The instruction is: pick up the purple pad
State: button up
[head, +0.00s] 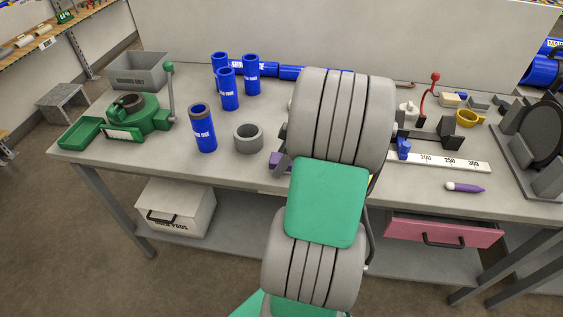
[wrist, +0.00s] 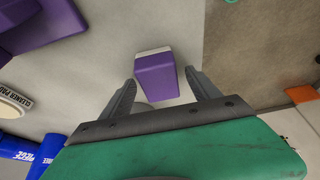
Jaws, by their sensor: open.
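A small purple pad (wrist: 156,76) with a pale strip along its far edge lies on the light grey bench top in the wrist view. My gripper (wrist: 160,82) is open, its two dark fingers reaching to either side of the pad's near part. I cannot tell how high the fingers are above the bench, and no contact shows.
A larger purple object (wrist: 40,25) fills the upper left of the wrist view. The bench edge runs right of the pad. A grey ring (head: 248,138) stands left of my arm.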

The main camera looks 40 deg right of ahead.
aim_at(278, 157)
jog(key=c, duration=1.4)
jog(key=shift+r, duration=0.15)
jog(key=shift+c, duration=0.2)
jog(key=shift+r, duration=0.25)
notch_tip(278, 157, up, 2)
jog(key=shift+r+b, duration=0.25)
jog(key=shift+b, duration=0.15)
jog(key=s+a+r, duration=0.3)
jog(key=s+r, duration=0.6)
jog(key=s, duration=0.4)
jog(key=shift+s+r, duration=0.4)
jog(key=shift+a, duration=0.1)
